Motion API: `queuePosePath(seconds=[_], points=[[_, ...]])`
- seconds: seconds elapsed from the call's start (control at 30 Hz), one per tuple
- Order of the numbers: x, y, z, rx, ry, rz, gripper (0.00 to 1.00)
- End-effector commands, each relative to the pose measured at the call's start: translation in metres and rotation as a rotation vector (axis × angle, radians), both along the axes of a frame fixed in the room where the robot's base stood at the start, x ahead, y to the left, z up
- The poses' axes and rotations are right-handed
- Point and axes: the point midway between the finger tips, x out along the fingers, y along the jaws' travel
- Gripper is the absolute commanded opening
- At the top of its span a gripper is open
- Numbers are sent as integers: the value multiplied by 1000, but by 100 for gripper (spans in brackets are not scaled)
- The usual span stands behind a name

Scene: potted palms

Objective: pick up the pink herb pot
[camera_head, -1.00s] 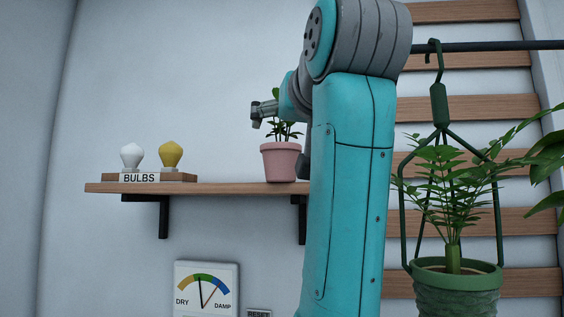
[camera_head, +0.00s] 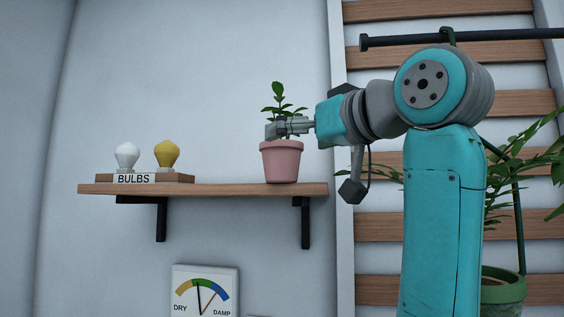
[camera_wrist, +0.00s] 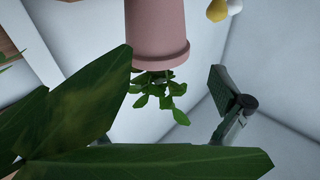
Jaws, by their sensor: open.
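The pink herb pot (camera_head: 281,163) stands upright near the right end of a wooden wall shelf, with a leafy green herb (camera_head: 277,96) in it. My gripper (camera_head: 272,130) is level with the low foliage, at or just above the pot's rim, and overlaps the plant in the head view. In the wrist view the pot (camera_wrist: 157,30) appears upside down at the top, with its herb below. One open finger (camera_wrist: 222,88) shows at the right; big leaves hide the other side. The jaws hold nothing. I cannot tell whether they touch the herb.
The shelf (camera_head: 230,190) also holds a "BULBS" block (camera_head: 150,178) with a white bulb (camera_head: 127,156) and a yellow bulb (camera_head: 167,154). A dry/damp gauge (camera_head: 205,292) hangs below. A green pot (camera_head: 502,288) is behind my arm. Large leaves (camera_wrist: 160,160) crowd the wrist camera.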

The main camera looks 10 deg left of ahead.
Motion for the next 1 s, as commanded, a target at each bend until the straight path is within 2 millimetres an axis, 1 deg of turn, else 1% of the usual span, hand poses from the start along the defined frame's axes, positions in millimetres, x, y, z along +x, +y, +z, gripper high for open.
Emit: queuePosePath(seconds=[0.17,0.4,0.5,0.6,0.8,0.83,0.87,0.9,0.97,1.0], points=[[8,7,-1,0,1,1,100],[34,26,-4,0,3,1,100],[42,33,-4,-1,1,1,100],[45,36,-4,0,0,-1,100],[46,36,-4,0,0,-1,100],[46,36,-4,0,0,-1,98],[46,36,-4,0,0,-1,90],[46,36,-4,0,0,-1,80],[46,36,-4,0,0,-1,65],[46,36,-4,0,0,-1,55]])
